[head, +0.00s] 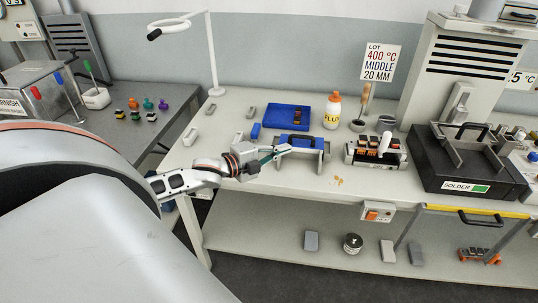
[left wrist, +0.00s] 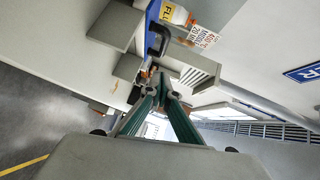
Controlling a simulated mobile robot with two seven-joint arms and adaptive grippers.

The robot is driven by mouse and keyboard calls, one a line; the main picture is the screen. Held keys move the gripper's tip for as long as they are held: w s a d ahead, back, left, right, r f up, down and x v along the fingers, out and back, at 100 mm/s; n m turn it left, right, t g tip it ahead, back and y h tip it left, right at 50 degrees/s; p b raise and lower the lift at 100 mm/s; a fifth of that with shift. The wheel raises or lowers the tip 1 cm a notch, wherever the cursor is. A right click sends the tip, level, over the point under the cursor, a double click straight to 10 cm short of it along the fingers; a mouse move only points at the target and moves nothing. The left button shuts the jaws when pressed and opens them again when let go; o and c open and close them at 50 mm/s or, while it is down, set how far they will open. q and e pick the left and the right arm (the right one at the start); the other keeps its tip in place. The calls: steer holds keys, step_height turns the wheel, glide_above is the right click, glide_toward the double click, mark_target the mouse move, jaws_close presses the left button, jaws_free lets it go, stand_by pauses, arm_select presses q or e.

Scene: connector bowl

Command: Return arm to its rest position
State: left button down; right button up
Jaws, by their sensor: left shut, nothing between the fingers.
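My left arm (head: 185,183) reaches in from the left over the front of the light workbench. My left gripper (head: 284,149) has its fingers together with nothing between them. It is just left of a grey holder with a blue block (head: 297,141), and I cannot tell from the head view whether it touches it. In the left wrist view the green-sided fingers (left wrist: 164,78) meet at their tips, close to grey blocks (left wrist: 129,67). My right gripper is in neither view.
A blue tray (head: 275,117), a flux bottle (head: 332,110) and a rack of orange-topped parts (head: 377,150) stand on the workbench (head: 240,195). A lamp (head: 212,60) rises at the back left. A black solder case (head: 450,170) is at the right. Several small grey blocks lie left of the tray.

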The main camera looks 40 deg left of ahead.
arm_select(q)
steer(key=shift+v, duration=2.65)
steer(key=shift+d+r, duration=0.1)
steer(key=shift+d, duration=0.05)
steer(key=s+d+f+n+g, duration=0.1)
steer(key=s+d+f+n, duration=0.2)
steer(key=f, duration=0.3)
steer(key=s+d+f+n+g+y, duration=0.1)
steer(key=s+d+f+n, duration=0.25)
steer(key=f, duration=0.25)
steer(key=s+d+f+n+g, duration=0.1)
steer(key=s+d+f+n, duration=0.1)
steer(key=s+d+f, duration=0.3)
steer(key=s+d+f+n+g, duration=0.1)
steer(key=s+d+f+n, duration=0.2)
steer(key=d, duration=0.3)
steer(key=s+d+f+n+g, duration=0.1)
steer(key=s+d+f+n, duration=0.2)
steer(key=s+d+f, duration=0.1)
steer(key=shift+d+f, duration=0.6)
steer(key=shift+d, duration=0.6)
